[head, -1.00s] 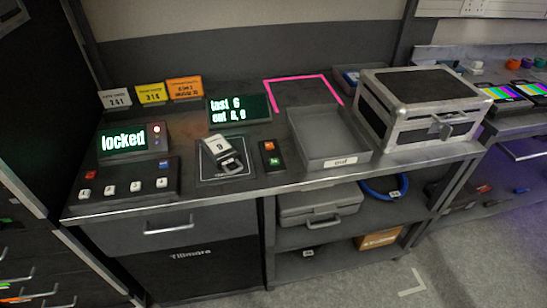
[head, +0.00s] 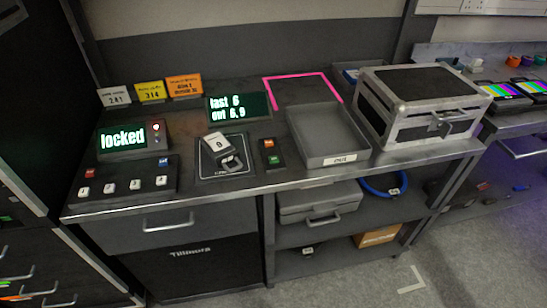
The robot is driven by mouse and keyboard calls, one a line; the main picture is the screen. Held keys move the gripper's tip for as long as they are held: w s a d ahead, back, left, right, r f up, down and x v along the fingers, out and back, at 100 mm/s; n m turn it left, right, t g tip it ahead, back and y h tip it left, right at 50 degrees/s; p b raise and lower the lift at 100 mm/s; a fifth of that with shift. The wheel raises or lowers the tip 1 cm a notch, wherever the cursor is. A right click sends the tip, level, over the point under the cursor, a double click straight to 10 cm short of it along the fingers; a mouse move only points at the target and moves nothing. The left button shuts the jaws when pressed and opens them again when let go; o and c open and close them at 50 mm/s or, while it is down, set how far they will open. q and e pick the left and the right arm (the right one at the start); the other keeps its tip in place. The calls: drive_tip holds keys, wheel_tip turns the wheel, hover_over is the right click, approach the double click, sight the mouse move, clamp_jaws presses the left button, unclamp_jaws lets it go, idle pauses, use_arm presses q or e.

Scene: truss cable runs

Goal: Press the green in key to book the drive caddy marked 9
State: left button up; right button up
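The drive caddy marked 9 (head: 217,145) is a white-faced block with a dark handle, lying on the square reader pad (head: 239,167). Just right of it is a small black key box (head: 272,153). Its upper key (head: 268,143) is orange-red and its lower key, the green key (head: 273,160), faces up. Behind them a display (head: 239,107) reads "last 6" and "out 6, 9". Neither of my grippers shows in the head view.
A "locked" display (head: 123,137) stands over a keypad (head: 123,180) on the left. An empty grey tray labelled "out" (head: 344,160) and a metal-edged case (head: 424,103) stand on the right. Small cards (head: 150,92) stand at the back left.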

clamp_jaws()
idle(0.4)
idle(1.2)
